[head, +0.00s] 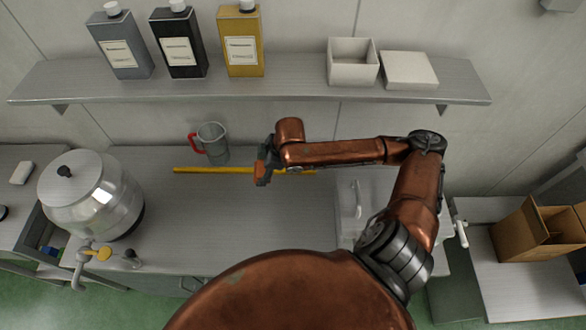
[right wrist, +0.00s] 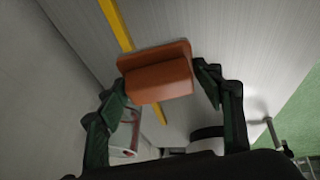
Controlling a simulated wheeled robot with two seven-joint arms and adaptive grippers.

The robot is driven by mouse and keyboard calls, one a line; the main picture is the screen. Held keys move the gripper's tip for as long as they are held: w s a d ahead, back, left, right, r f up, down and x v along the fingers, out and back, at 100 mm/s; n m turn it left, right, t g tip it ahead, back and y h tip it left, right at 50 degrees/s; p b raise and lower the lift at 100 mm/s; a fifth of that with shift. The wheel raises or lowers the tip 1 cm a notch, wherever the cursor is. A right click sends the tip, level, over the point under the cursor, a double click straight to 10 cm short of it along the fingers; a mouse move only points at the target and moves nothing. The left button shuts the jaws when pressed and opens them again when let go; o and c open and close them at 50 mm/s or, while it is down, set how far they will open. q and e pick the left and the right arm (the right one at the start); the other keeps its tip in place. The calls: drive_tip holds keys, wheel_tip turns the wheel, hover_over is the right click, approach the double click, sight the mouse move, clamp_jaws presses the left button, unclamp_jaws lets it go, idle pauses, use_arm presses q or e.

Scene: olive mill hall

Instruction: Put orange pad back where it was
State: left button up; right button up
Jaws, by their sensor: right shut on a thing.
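My right gripper (head: 264,168) is above the counter, near a yellow strip, with its arm coming from the right. It is shut on the orange pad (right wrist: 155,78), a small block with a flat wider plate, held between the two dark fingers in the right wrist view. In the head view only a small orange part of the pad (head: 260,173) shows beside the fingers. The yellow strip (head: 210,170) runs along the counter and passes behind the pad in the wrist view (right wrist: 115,22). I cannot tell how high the pad is. My left gripper is out of view.
A glass mug with a red handle (head: 212,142) stands on the counter (head: 240,215) just left of the gripper. A steel urn (head: 92,195) with a tap stands further left. A sink (head: 352,197) is to the right. A shelf (head: 285,93) with bottles and a box overhangs the back.

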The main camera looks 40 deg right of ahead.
drive_tip(key=shift+s+d+f+n+g+y, duration=0.15)
drive_tip(key=shift+s+d+n+y, duration=0.1)
drive_tip(key=shift+d+n, duration=0.3)
drive_tip(key=shift+s+d+f+n+g+y, duration=0.15)
drive_tip(key=shift+s+d+n, duration=0.1)
drive_tip(key=shift+d+n, duration=0.25)
drive_tip(key=d+n+g+p, duration=0.1)
drive_tip(key=n, duration=0.2)
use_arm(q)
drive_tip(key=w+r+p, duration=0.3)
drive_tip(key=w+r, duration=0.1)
use_arm(e)
drive_tip(key=n+g+b, duration=0.1)
drive_tip(key=n+g, duration=0.5)
drive_tip(key=n, duration=0.7)
hover_over(294, 189)
drive_tip(key=w, duration=0.1)
drive_tip(key=shift+f, duration=2.1)
use_arm(q)
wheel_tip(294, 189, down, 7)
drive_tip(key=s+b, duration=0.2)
drive_tip(key=b, duration=0.4)
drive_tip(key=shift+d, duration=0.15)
use_arm(e)
drive_tip(key=shift+m, duration=0.25)
drive_tip(key=f, duration=0.5)
drive_tip(key=shift+d+f, duration=0.35)
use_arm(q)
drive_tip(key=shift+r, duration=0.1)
